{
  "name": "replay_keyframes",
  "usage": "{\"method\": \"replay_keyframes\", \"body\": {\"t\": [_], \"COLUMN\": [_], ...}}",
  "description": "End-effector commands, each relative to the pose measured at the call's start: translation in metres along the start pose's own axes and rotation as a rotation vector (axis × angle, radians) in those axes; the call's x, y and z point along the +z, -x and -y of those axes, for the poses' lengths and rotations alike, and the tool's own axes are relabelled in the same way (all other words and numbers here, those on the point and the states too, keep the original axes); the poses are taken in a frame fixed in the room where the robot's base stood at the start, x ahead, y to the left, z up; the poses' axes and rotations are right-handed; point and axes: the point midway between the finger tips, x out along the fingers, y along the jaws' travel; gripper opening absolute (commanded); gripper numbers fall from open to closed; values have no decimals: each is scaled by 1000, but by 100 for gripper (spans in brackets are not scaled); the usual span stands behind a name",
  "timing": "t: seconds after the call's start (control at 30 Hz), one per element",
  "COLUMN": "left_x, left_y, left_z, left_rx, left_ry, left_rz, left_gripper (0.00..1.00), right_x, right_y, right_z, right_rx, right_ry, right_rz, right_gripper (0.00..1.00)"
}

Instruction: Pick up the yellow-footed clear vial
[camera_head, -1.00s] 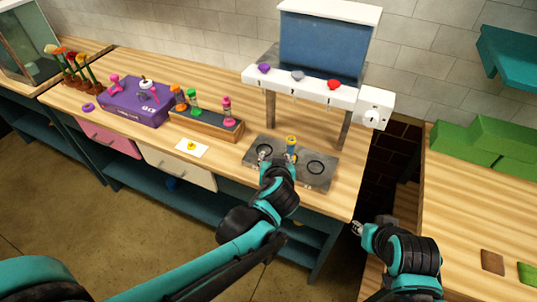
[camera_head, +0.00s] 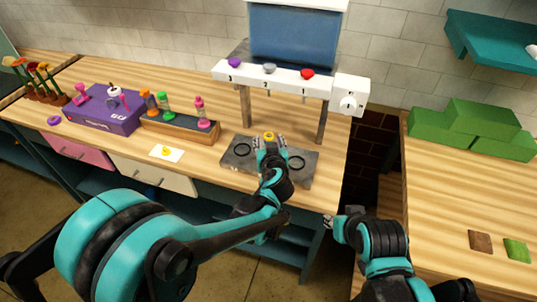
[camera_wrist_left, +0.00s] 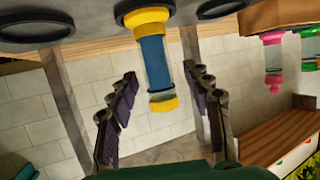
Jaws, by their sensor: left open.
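The yellow-footed clear vial (camera_wrist_left: 154,62) has yellow ends and looks blue through its middle. It stands on the grey plate (camera_head: 238,158) under the dispenser; in the head view only its yellow top (camera_head: 269,136) shows above my gripper. My left gripper (camera_head: 270,143) is at the vial, its fingers open. In the left wrist view, which looks upside down, the vial stands between the spread fingers, with a gap on each side. My right gripper (camera_head: 333,219) hangs by the table's front right edge, too small to read.
The white dispenser bar (camera_head: 285,79) spans above the plate on posts, with a knob box (camera_head: 349,94) at its right. A wooden rack (camera_head: 181,129) with pink, green and orange vials stands left, beside a purple box (camera_head: 105,112). Green blocks (camera_head: 472,130) lie on the right table.

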Motion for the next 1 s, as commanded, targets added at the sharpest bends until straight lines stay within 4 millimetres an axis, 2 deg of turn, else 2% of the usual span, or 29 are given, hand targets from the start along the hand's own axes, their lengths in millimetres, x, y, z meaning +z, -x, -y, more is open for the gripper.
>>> {"method": "replay_keyframes", "body": {"t": [0.2, 0.27, 0.4, 0.77, 1.0], "left_x": [-1, -1, -1, -2, -23], "left_y": [-2, -2, -2, -1, 6], "left_z": [0, 0, 0, 0, 0], "left_rx": [0, 0, 0, 0, 0], "left_ry": [0, 0, 0, 0, 0], "left_rz": [0, 0, 0, 0, 0], "left_gripper": [50, 37, 0, 0, 0], "right_x": [0, 0, 0, -1, -8], "right_y": [0, 0, 0, 1, 11], "right_z": [0, 0, 0, 0, 0], "right_rx": [0, 0, 0, 0, 0], "right_ry": [0, 0, 0, 0, 0], "right_rz": [0, 0, 0, 0, 0], "right_gripper": [33, 33, 33, 33, 33]}}
